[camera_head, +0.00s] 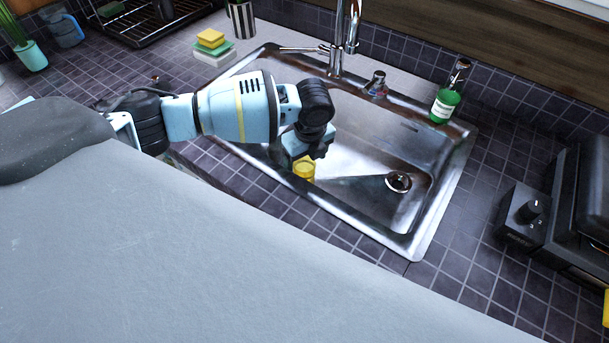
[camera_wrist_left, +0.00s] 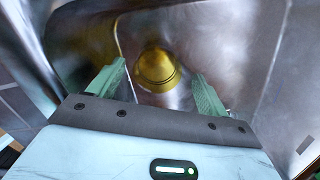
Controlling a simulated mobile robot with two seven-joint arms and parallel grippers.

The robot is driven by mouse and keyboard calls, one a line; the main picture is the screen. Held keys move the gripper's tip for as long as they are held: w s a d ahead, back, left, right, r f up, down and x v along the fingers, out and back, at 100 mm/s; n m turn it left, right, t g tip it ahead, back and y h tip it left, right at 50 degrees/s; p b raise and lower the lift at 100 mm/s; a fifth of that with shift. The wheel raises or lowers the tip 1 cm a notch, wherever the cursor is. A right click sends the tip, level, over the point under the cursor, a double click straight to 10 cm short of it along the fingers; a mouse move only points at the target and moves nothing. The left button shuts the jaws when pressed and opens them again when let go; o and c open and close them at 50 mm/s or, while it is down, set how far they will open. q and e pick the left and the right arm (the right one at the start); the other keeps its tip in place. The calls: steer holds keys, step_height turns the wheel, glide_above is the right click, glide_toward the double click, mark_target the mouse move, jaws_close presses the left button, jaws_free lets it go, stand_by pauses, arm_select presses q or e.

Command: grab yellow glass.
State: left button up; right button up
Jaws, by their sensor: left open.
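The yellow glass (camera_head: 304,168) stands in the left part of the metal sink, partly hidden by my left gripper (camera_head: 305,150) just above it. In the left wrist view the yellow glass (camera_wrist_left: 157,69) lies between and just beyond the two green fingers of my left gripper (camera_wrist_left: 158,85). The fingers are apart with nothing held, and a gap shows on each side of the glass. My right gripper does not show.
The sink (camera_head: 452,190) has raised rims and a drain (camera_head: 398,182) at the right. A faucet (camera_head: 338,40) rises behind it. A green soap bottle (camera_head: 445,103) stands at the back right corner. Sponges (camera_head: 211,42) lie at the back left. A black appliance (camera_head: 530,212) stands at the right.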

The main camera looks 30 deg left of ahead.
mark_target(304, 169)
arm_select(q)
steer(key=shift+a+f, duration=0.2)
steer(key=shift+f, duration=1.1)
steer(key=shift+a+f, duration=0.15)
steer(key=shift+f, duration=1.1)
steer(key=shift+c, duration=0.5)
steer(key=c, duration=1)
steer(key=shift+r, duration=0.1)
step_height(304, 169, up, 10)
steer(key=shift+p, duration=0.3)
